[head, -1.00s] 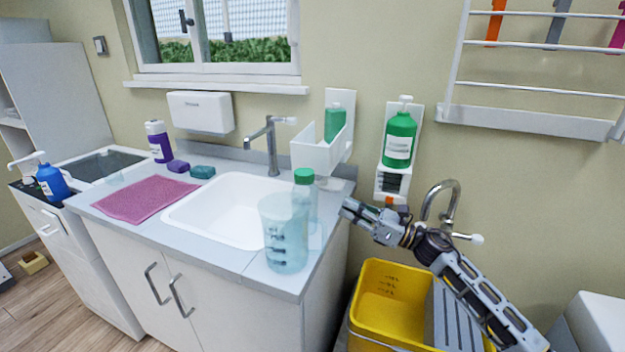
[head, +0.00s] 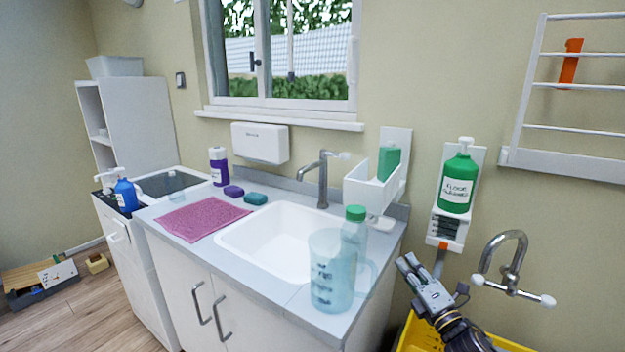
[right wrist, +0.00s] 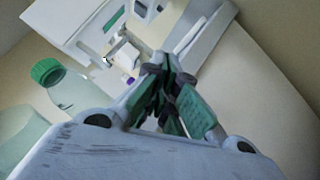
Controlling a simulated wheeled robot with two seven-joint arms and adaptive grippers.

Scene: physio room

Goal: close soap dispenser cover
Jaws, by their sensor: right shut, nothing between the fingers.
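The soap dispenser (head: 391,182) is fixed to the wall right of the tap. Its white cover (head: 368,189) hangs tilted out and open, showing a green bottle (head: 389,160) inside. My right gripper (head: 405,264) is shut and empty, below the dispenser and a little to its right, beside the counter's right end. In the right wrist view the shut fingers (right wrist: 164,80) show at the middle. White dispenser parts (right wrist: 85,22) lie beyond them at upper left, apart from the fingertips. My left gripper is not in view.
A clear jug (head: 331,285) and a green-capped bottle (head: 354,232) stand on the counter's right end, close to my right gripper. A second dispenser with a green pump bottle (head: 458,180) hangs to the right. A wall tap (head: 508,262) and yellow bin (head: 420,335) are nearby.

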